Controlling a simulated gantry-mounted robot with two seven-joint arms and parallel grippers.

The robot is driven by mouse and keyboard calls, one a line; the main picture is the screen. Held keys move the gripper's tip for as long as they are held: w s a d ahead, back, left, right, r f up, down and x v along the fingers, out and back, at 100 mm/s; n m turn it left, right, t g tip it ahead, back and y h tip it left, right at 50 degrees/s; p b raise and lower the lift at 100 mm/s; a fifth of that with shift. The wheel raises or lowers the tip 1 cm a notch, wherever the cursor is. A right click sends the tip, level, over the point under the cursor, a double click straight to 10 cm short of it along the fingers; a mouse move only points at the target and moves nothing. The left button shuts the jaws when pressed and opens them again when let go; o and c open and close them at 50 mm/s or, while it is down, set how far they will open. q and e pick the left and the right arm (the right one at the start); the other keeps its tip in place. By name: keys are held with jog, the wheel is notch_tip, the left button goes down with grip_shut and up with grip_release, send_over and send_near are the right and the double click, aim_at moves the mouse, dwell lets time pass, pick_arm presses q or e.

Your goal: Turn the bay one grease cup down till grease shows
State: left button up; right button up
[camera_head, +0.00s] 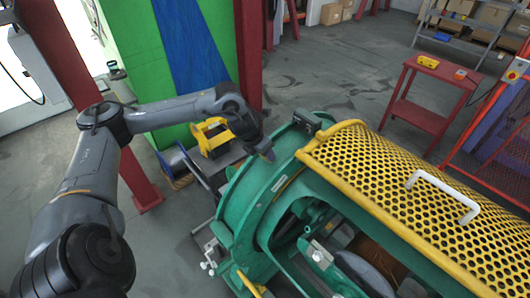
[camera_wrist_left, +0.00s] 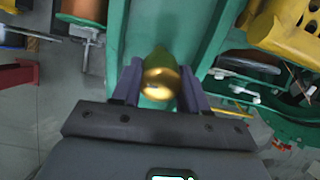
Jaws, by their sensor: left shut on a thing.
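The grease cup (camera_wrist_left: 161,78) is a brass-coloured, rounded cap on the green machine frame, in the middle of the left wrist view. My left gripper (camera_wrist_left: 158,92) is shut on it, with one finger on each side. In the head view my left gripper (camera_head: 268,152) is at the top of the green round housing (camera_head: 256,190) of the strander, and the cup cannot be made out there. No grease can be made out around the cup. My right gripper is in neither view.
A yellow perforated guard (camera_head: 400,190) with a white handle (camera_head: 443,192) covers the machine to the right. A red post (camera_head: 249,60) stands behind the left wrist. A red side table (camera_head: 420,100) stands at the back right, with open floor (camera_head: 330,80) before it.

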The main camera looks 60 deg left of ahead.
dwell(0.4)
pick_arm(q)
jog(key=o, duration=1.1)
jog(key=shift+s+d+f, duration=0.1)
jog(key=shift+s, duration=0.05)
jog(key=shift+c, duration=0.2)
jog(key=a+b+v, duration=0.1)
jog(key=v, duration=0.9)
jog(key=shift+s+d+r, duration=0.15)
jog(key=shift+d+r, duration=0.25)
jog(key=shift+d, duration=0.1)
